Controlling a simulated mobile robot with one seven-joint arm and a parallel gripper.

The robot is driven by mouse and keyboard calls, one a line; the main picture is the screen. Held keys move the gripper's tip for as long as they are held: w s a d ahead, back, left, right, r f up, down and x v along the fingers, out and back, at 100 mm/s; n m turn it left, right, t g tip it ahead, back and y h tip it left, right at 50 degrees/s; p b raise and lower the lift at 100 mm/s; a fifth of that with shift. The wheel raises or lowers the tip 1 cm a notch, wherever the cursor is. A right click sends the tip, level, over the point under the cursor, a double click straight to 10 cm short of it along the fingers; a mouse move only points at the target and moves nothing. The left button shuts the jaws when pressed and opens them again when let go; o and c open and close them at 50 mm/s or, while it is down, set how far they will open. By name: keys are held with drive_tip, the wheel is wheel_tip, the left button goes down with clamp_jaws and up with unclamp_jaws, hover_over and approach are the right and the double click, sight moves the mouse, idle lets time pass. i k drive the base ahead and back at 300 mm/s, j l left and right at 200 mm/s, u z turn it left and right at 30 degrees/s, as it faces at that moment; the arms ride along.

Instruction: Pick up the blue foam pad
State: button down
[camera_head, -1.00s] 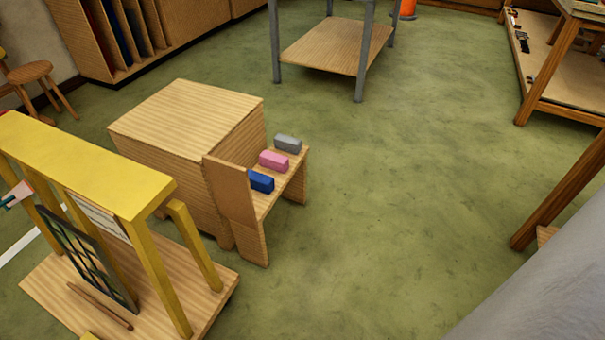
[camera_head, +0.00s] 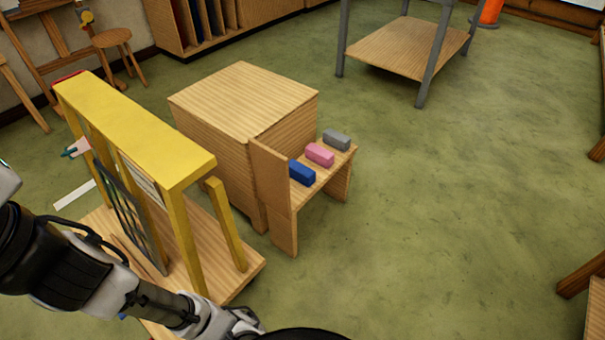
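The blue foam pad (camera_head: 302,173) is a small blue block on a low wooden shelf (camera_head: 308,192) at the side of a wooden cabinet. It lies at the near end of the shelf, close to an upright wooden board (camera_head: 271,195). A pink block (camera_head: 319,154) and a grey block (camera_head: 337,139) lie behind it in a row, apart from it. My arm reaches in from the left along the bottom edge. My gripper fingers cannot be made out, and the arm is well apart from the pad.
A yellow frame (camera_head: 140,130) on a wooden base holding a leaded panel (camera_head: 130,215) stands left of the cabinet (camera_head: 245,100). A grey-legged table (camera_head: 410,50) stands at the back. Green floor right of the shelf is clear. Wooden legs (camera_head: 585,275) show at the right edge.

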sight(304, 175)
drive_tip(key=i+l+u, duration=0.25)
drive_tip(key=i+l, duration=0.25)
drive_tip(key=i, duration=0.25)
drive_tip(key=i+l+u, duration=0.25)
drive_tip(key=i+l, duration=0.4)
